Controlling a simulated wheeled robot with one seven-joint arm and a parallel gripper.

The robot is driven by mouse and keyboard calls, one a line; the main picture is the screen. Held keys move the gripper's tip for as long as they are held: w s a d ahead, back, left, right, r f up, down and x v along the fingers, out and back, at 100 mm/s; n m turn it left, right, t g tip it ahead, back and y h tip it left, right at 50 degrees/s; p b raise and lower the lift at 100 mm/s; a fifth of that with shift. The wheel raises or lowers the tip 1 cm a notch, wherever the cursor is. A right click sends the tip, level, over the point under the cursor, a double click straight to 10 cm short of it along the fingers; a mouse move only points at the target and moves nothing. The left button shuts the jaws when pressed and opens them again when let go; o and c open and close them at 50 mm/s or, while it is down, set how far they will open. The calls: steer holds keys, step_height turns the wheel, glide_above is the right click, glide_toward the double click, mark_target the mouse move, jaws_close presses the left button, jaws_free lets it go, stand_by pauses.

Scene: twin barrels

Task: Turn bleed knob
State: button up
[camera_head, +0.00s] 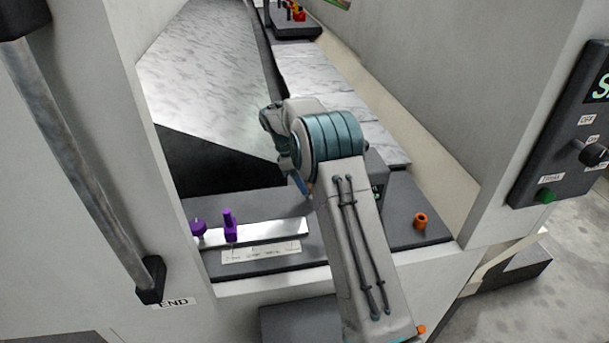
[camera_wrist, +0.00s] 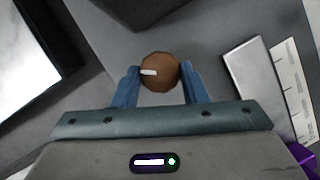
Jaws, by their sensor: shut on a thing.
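A round brown knob (camera_wrist: 162,78) with a short white mark pointing left shows in the wrist view. My gripper (camera_wrist: 160,72) is shut on it, with one blue finger on each side. In the head view, my gripper (camera_head: 303,188) points down at the dark panel (camera_head: 262,206), and only a sliver of the knob shows by the fingertips. No label naming this knob as the bleed knob is readable.
Purple handles (camera_head: 230,226) stand by a metal strip (camera_head: 275,231) to the left. An orange knob (camera_head: 420,220) sits at the panel's right. Pale walls flank the opening. A dark control box (camera_head: 575,130) is on the right wall, and a long bar handle (camera_head: 75,165) is at left.

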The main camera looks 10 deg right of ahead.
steer(key=m+p, duration=0.1)
steer(key=m, duration=0.1)
steer(key=m+g+y+p, duration=0.1)
steer(key=m, duration=0.2)
steer(key=shift+w+d+r+m+g, duration=0.1)
steer(key=shift+w+d+m+g, duration=0.1)
steer(key=shift+m+g, duration=0.1)
steer(key=m+y, duration=0.1)
steer(key=m, duration=0.1)
steer(key=m+y+p, duration=0.1)
steer(key=m, duration=0.2)
steer(key=shift+d+g+y, duration=0.1)
steer(key=shift+g+y, duration=0.2)
steer(key=shift+m, duration=0.4)
steer(key=o, duration=1)
